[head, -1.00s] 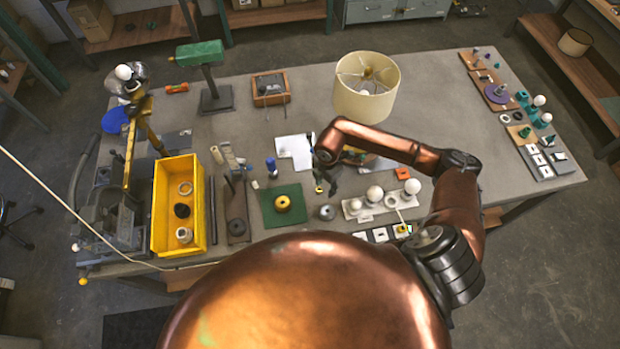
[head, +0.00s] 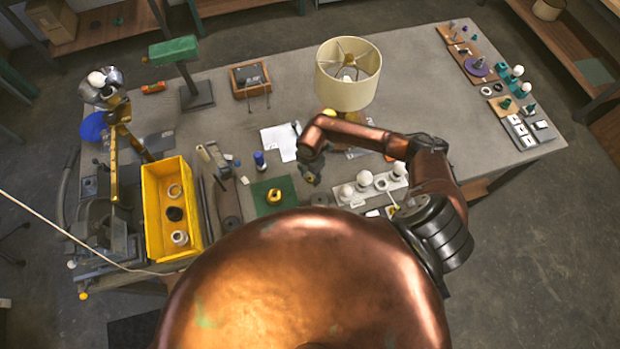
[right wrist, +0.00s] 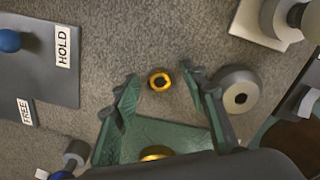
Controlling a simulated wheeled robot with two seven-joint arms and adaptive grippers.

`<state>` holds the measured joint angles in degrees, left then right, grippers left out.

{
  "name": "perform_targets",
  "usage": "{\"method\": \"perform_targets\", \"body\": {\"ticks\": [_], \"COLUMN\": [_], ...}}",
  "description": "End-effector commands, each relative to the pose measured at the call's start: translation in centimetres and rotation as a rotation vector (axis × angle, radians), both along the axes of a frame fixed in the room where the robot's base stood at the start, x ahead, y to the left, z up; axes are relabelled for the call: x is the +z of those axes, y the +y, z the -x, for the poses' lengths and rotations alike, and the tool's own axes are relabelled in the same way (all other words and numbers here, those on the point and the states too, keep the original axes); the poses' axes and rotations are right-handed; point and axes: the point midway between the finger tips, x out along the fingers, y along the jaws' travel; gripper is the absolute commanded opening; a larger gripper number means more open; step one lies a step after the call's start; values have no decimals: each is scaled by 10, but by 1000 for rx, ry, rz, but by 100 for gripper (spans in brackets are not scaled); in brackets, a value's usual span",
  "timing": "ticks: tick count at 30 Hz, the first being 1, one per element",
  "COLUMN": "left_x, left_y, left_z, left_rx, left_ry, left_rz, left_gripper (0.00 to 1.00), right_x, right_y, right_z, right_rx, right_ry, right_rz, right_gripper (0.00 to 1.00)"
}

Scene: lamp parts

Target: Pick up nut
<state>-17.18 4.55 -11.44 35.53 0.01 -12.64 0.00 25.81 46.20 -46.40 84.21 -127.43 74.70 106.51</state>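A small gold nut (right wrist: 159,80) with a dark hole lies on the grey bench top in the right wrist view. My right gripper (right wrist: 162,78) is open, with one fingertip on each side of the nut and a gap on both sides. In the head view my right gripper (head: 311,172) hangs over the bench, to the right of the green mat (head: 262,193); I cannot make out the nut there. My left gripper is not in view.
A thick grey ring (right wrist: 238,91) lies close beside the right finger. A yellow round part (head: 274,196) sits on the green mat. White bulbs stand on a pale strip (head: 372,190) to the right. A yellow bin (head: 153,212) stands at left, and a lamp with a cream shade (head: 347,88) behind.

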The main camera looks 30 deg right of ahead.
Motion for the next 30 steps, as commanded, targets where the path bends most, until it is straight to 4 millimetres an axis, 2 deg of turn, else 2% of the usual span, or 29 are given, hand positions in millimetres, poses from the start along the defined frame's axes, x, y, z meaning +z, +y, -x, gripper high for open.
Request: {"method": "perform_targets", "body": {"ticks": [5,22,30], "left_x": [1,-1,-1], "left_y": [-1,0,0], "left_z": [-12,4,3], "left_rx": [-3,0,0], "left_ry": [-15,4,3], "left_rz": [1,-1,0], "left_gripper": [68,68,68], "right_x": [0,0,1], "right_y": [0,-1,-1], "right_z": [0,0,0], "right_rx": [0,-2,-2], "right_ry": [-1,-1,-1], "right_rz": [0,0,0], "right_gripper": [40,1,1]}}
